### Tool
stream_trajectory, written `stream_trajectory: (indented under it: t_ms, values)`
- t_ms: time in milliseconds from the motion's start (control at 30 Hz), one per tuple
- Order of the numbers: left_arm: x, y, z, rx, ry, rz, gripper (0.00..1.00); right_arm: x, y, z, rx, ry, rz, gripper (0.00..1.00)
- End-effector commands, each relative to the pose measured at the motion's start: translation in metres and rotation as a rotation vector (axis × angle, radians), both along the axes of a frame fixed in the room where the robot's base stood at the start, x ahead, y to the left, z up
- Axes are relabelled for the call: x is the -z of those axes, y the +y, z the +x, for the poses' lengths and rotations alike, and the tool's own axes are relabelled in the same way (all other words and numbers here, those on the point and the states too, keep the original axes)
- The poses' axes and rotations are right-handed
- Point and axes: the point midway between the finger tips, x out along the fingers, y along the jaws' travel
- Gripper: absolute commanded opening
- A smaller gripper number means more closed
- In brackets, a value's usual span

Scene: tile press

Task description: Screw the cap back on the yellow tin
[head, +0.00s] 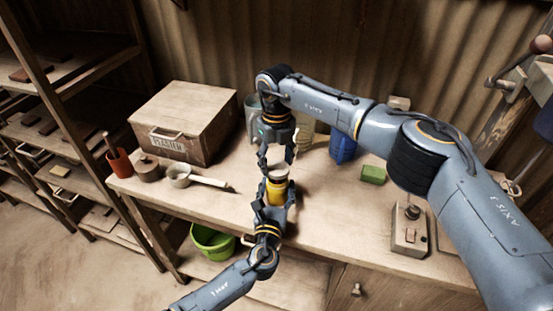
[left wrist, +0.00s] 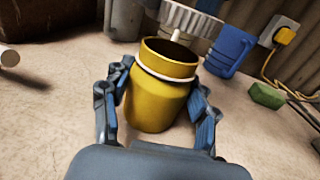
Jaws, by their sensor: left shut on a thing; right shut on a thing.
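The yellow tin (head: 275,191) stands upright near the front of the bench. In the left wrist view the tin (left wrist: 158,100) has a dark open mouth and a white band around its neck. My left gripper (head: 274,203) is shut on the tin, with a finger on each side. My right gripper (head: 278,162) points down over the tin and is shut on the pale cap (head: 278,172). In the left wrist view the cap (left wrist: 192,20) shows a ridged rim and a white stem beneath, above the mouth and apart from the rim.
A wooden box (head: 185,120), a red pot (head: 118,161) and a white ladle-like pan (head: 181,178) are on the left. A blue container (head: 343,148) and a green block (head: 373,174) are on the right. A grey container (head: 251,112) stands behind. A green bucket (head: 212,242) is below.

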Motion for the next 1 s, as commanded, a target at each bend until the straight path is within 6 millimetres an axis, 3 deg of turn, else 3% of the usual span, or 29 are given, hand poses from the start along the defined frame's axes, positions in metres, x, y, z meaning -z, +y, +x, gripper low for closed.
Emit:
stream_trajectory:
  t_ms: [500,1000]
  values:
    - [0.001,0.000,0.000,0.000,0.001,0.000,0.02,0.018,0.000,0.000,0.000,0.000,0.000,0.47]
    - [0.001,0.000,0.000,0.000,0.001,0.000,0.02,0.018,0.000,0.000,-0.001,0.000,0.000,0.47]
